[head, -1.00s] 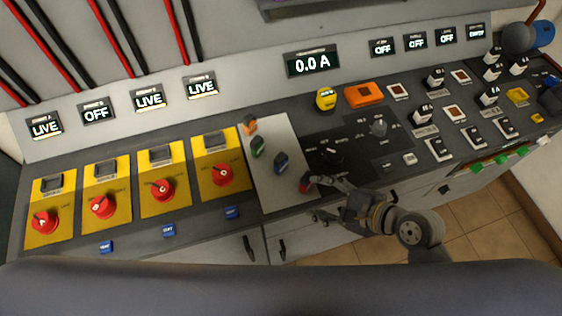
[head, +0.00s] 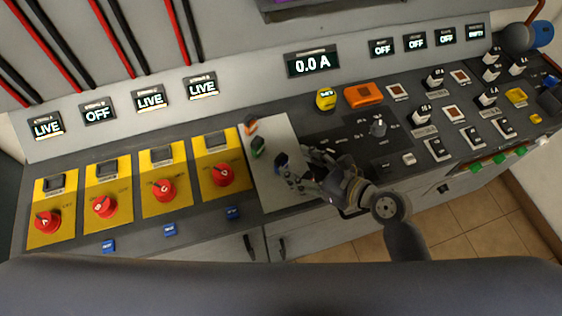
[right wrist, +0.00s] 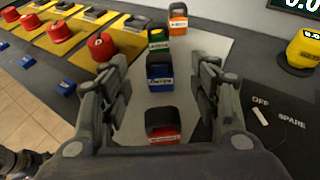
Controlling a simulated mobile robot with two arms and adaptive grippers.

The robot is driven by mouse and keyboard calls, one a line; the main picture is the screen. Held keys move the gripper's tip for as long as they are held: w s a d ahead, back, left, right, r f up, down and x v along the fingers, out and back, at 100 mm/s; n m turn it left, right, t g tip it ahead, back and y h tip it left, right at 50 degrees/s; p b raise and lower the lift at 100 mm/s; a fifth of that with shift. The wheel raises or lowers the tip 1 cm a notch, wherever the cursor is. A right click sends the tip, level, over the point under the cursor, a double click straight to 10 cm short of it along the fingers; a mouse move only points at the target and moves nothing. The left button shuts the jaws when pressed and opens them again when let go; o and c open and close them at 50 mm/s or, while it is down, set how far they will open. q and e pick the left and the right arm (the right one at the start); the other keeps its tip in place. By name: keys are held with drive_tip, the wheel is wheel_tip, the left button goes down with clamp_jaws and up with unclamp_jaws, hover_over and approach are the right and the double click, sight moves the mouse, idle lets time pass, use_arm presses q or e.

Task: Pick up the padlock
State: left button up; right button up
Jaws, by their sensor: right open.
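Several padlocks with dark shackles stand in a row on a pale grey mat (head: 278,198). They are orange (head: 250,126), green (head: 257,147), blue (head: 282,160) and red; the red one is hidden by my right gripper in the head view. The right wrist view shows orange (right wrist: 178,18), green (right wrist: 158,41), blue (right wrist: 160,74) and red (right wrist: 162,126). My right gripper (right wrist: 161,72) is open and empty, its fingers appearing on both sides of the blue padlock, with the red one nearer the palm. I cannot tell its height above them.
Yellow switch panels with red rotary knobs (head: 222,174) stand left of the mat. A dark selector panel (head: 378,140), a yellow device (head: 326,98) and an orange box (head: 364,95) lie to the right. The console's front edge is close.

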sight(284, 159)
drive_tip(key=p+x, duration=0.1)
drive_tip(key=x, duration=0.4)
drive_tip(key=shift+a+r, duration=0.1)
drive_tip(key=shift+r, duration=0.05)
drive_tip(key=c, duration=1.2)
